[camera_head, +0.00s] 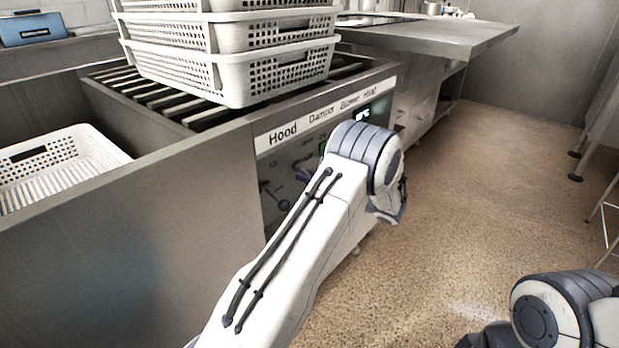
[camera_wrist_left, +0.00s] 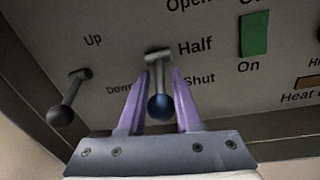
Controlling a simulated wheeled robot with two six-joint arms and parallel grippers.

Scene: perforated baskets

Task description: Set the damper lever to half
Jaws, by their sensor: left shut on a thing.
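The damper lever (camera_wrist_left: 160,105) is a dark round knob on a short metal stem, seen in the left wrist view. Its pivot is just left of the word "Half", with "Open" above and "Shut" below. The stem points down, with the knob a little below "Shut" in this view. My left gripper (camera_wrist_left: 159,75) has its two purple fingers on either side of the lever and is shut on it.
A hood lever (camera_wrist_left: 66,100) with "Up" and "Down" labels is left of the damper lever. A green switch (camera_wrist_left: 254,34) marked "On" is to the right. White perforated baskets (camera_head: 235,75) are stacked on the slatted top. The floor (camera_head: 490,170) at right is open.

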